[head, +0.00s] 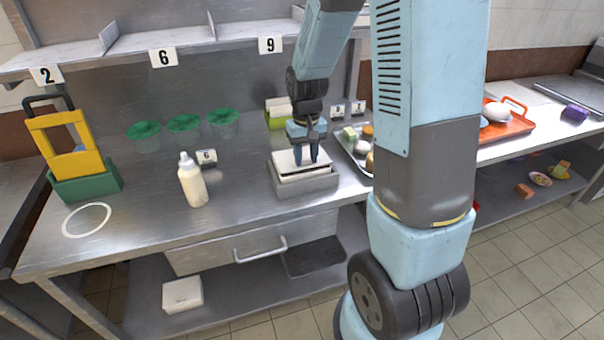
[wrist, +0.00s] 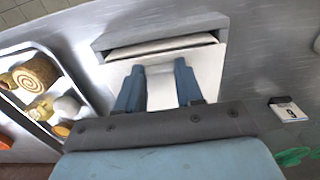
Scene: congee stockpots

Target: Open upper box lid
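A grey box (head: 308,186) stands on the steel counter, with a white lid or inner box (head: 284,160) on top that looks slightly tilted. In the wrist view the white top (wrist: 208,72) lies under my fingers, with the grey box's edge (wrist: 108,42) behind it. My gripper (head: 306,156) points down at the white top. Its two blue fingers (wrist: 159,66) are apart, with white surface showing between them. I cannot tell whether the fingertips touch it. My gripper's body hides part of the top in the wrist view.
A white bottle (head: 192,181) stands left of the box. Green-lidded containers (head: 184,124) line the back. A metal tray of food (head: 352,150) sits close on the right. A yellow-and-green holder (head: 82,178) stands far left.

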